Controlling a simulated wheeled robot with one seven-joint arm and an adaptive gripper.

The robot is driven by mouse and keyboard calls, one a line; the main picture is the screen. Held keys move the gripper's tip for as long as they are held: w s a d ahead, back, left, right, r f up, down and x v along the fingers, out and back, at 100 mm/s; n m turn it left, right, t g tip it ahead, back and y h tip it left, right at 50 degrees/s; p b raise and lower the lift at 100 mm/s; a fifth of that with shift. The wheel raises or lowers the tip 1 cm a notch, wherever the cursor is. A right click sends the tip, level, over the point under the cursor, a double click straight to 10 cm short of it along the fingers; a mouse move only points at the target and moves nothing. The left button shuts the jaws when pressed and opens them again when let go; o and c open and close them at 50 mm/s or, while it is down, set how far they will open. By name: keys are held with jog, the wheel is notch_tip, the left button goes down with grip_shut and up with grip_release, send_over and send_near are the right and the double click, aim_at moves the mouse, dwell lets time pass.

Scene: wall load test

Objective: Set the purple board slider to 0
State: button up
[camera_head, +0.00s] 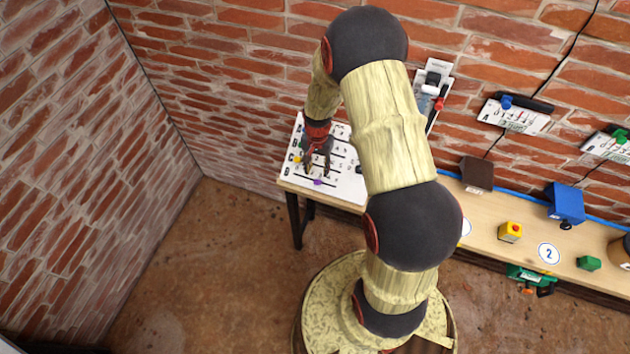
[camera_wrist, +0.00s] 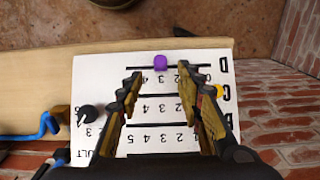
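The white slider board (camera_head: 350,188) lies on the left end of the bench and appears upside down in the wrist view (camera_wrist: 105,70). The purple slider (camera_wrist: 160,61) sits around the middle of row D's slot; it also shows near the board's front edge in the head view (camera_head: 318,182). The letter D and low numbers are at the right in the wrist view. My gripper (camera_wrist: 162,80) is open above the board, fingers apart, with the purple slider just beyond its fingertips. In the head view, my gripper (camera_head: 317,170) points down over the board.
A yellow slider (camera_wrist: 219,91) is at row C's letter end, beside my right finger. A black knob (camera_wrist: 88,113) is left of my fingers. A brick wall (camera_wrist: 296,50) stands close to the board. A yellow button box (camera_head: 510,231) and blue box (camera_head: 566,203) are farther right.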

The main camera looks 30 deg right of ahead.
aim_at(317, 181)
notch_tip(317, 181, down, 8)
jog(key=shift+a+r+p, duration=0.1)
jog(key=shift+r+p, duration=0.15)
jog(key=shift+p, duration=0.05)
grip_shut()
dwell(0.6)
dwell(0.4)
